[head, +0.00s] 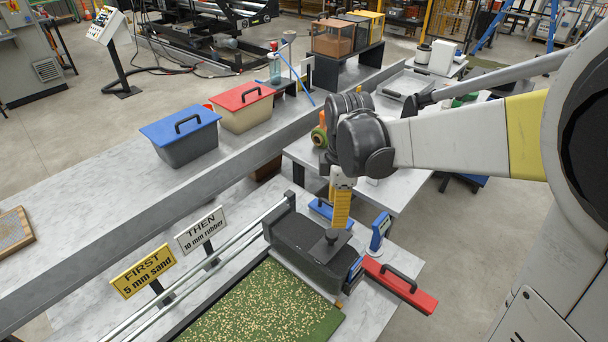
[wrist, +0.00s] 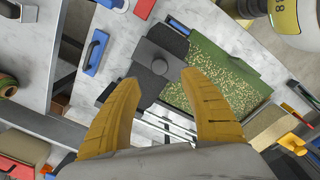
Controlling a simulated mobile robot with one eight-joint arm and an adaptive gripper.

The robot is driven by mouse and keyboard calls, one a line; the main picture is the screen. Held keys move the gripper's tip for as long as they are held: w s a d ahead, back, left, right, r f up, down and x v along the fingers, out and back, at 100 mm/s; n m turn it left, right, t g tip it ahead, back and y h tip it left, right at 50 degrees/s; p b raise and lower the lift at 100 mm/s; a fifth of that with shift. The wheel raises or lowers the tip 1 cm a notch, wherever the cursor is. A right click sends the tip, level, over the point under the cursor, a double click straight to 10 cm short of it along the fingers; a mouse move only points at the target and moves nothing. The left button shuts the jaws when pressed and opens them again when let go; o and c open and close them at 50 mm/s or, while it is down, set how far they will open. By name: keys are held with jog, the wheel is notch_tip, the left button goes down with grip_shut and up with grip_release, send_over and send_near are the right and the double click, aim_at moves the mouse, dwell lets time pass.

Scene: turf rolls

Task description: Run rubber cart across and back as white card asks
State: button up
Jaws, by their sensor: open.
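The dark cart (head: 300,248) with a round knob on top stands at the right end of the silver rails, beside the green turf (head: 297,314) strewn with pale granules. I cannot see what is inside it. The white card (head: 201,230) reads "THEN 10 mm rubber". The yellow card (head: 143,270) reads "FIRST 5 mm sand". My gripper (head: 339,222) points down over the cart. In the wrist view, its open yellow fingers (wrist: 163,98) are spread, with the knob (wrist: 159,67) beyond and roughly between them. I cannot tell whether they touch the knob.
Blue-lidded (head: 182,140) and red-lidded (head: 243,108) tubs stand behind a long grey beam. The marble bench between the tubs and the cards is mostly clear.

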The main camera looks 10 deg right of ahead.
aim_at(334, 233)
jog(key=shift+w+f, duration=0.2)
jog(key=shift+w, duration=0.1)
jog(key=shift+f+n, duration=0.3)
notch_tip(334, 233, down, 10)
jog(key=b, duration=0.3)
jog(key=shift+s+f+b, duration=0.1)
jog(key=shift+b, duration=0.2)
grip_shut()
